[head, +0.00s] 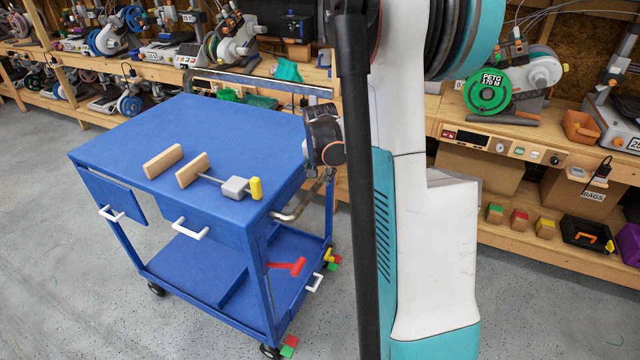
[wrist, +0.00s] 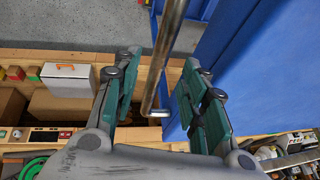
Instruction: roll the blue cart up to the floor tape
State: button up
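The blue cart (head: 215,130) stands at the left in the head view, with drawers, a lower shelf and casters. A curved silver handle tube (head: 300,203) is on its right side. In the wrist view, my gripper (wrist: 160,62) is open, with the silver handle tube (wrist: 168,40) passing between its fingers. The fingers look apart from the tube, which bends towards the cart's blue side (wrist: 255,65). My arm hides part of the cart's right side in the head view. I see no floor tape in either view.
Red-and-green pieces (head: 289,345) are by the casters. Wooden benches (head: 495,130) with printers line the back, close behind the cart. Grey floor (head: 60,240) is clear at front left.

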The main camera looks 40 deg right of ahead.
aim_at(321, 180)
jog(key=b+x, duration=0.1)
jog(key=x, duration=0.4)
grip_shut()
